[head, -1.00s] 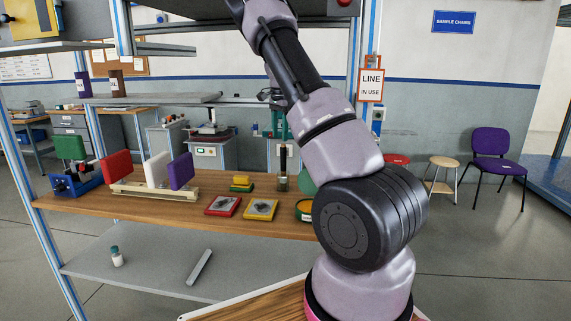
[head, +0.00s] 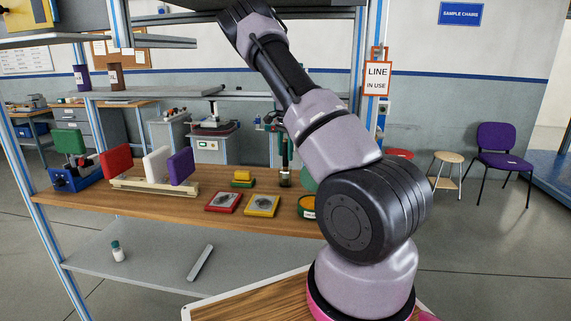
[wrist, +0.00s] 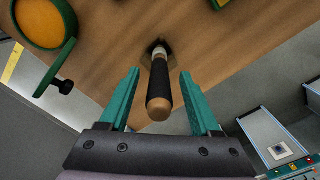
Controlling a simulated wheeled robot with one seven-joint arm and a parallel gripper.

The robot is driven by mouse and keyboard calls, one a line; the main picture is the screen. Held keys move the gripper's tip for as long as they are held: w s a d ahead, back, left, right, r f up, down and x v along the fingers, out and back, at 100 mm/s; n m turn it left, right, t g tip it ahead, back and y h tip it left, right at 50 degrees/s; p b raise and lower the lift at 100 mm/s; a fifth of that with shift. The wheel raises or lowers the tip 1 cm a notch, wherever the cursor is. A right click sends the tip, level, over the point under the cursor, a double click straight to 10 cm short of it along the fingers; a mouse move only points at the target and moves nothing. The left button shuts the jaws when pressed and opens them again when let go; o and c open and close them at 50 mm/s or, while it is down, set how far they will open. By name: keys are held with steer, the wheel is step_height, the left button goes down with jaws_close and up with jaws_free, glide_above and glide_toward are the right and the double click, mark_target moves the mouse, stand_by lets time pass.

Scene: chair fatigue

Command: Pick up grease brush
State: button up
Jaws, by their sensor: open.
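The grease brush (head: 284,166) stands upright near the back edge of the wooden bench in the head view, its dark handle up and its lower end in or on a small base. In the wrist view the brush (wrist: 159,88) has a black handle with a rounded wooden end, pointing toward the camera. My gripper (wrist: 160,75) is open, with one teal finger on each side of the handle and a gap on both sides. In the head view my gripper (head: 277,136) is partly hidden by my arm, near the top of the brush.
A green tin with orange contents (wrist: 42,24) lies to the brush's left in the wrist view. Coloured panels in a rack (head: 155,188) stand further left.

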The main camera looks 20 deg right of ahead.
steer(key=shift+f, duration=0.3)
jaws_close()
